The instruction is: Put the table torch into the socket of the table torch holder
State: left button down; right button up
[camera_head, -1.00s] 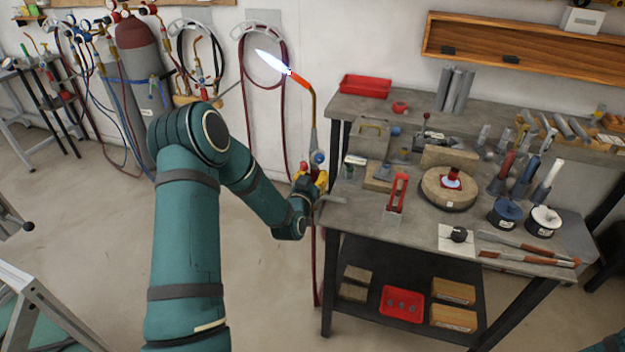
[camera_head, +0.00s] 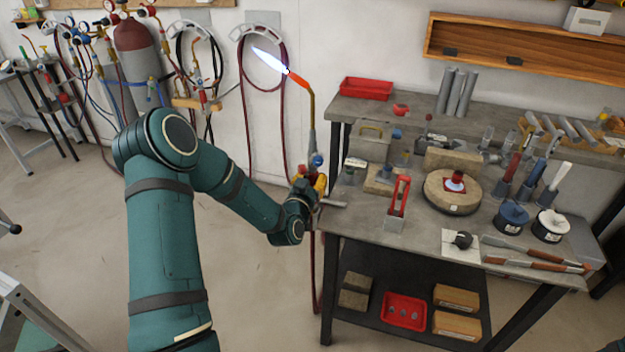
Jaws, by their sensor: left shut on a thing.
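The table torch (camera_head: 313,120) is lit and upright, with a curved brass neck, an orange tip and a blue-white flame pointing up and left. My left gripper (camera_head: 320,185) is shut on its lower body, just off the left edge of the workbench. The gripper's fingers partly hide the torch's handle. My right gripper is not in view.
A dark red hose (camera_head: 318,265) hangs below the torch. The air above the bench's front left is clear.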

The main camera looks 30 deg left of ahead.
pick_arm(q)
jog(key=shift+f+b, duration=0.5)
jog(key=shift+f, duration=0.95)
jog(key=shift+f+b, duration=0.75)
jog(key=shift+b, duration=0.15)
jog(key=shift+f+b, duration=0.65)
jog(key=shift+f, duration=0.2)
jog(key=shift+f, duration=0.65)
jog(key=c, duration=0.7)
grip_release()
jog(key=shift+f, duration=0.15)
jog(key=shift+s, duration=0.15)
